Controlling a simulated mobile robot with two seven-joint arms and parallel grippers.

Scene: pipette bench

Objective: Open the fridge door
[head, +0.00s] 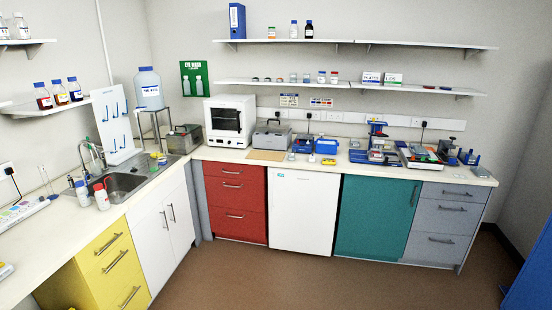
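The fridge (303,215) is a plain white under-counter unit in the middle of the back bench. It stands between the red drawers and the teal cupboard. Its door looks shut and flush, with a small blue mark near the top left corner. I cannot make out a handle on it. Neither of my grippers shows in the head view.
Red drawers (236,203) stand left of the fridge and a teal cupboard (376,218) stands right of it. The worktop (300,166) above carries a white oven (229,121) and other equipment. The brown floor (270,275) before the fridge is clear.

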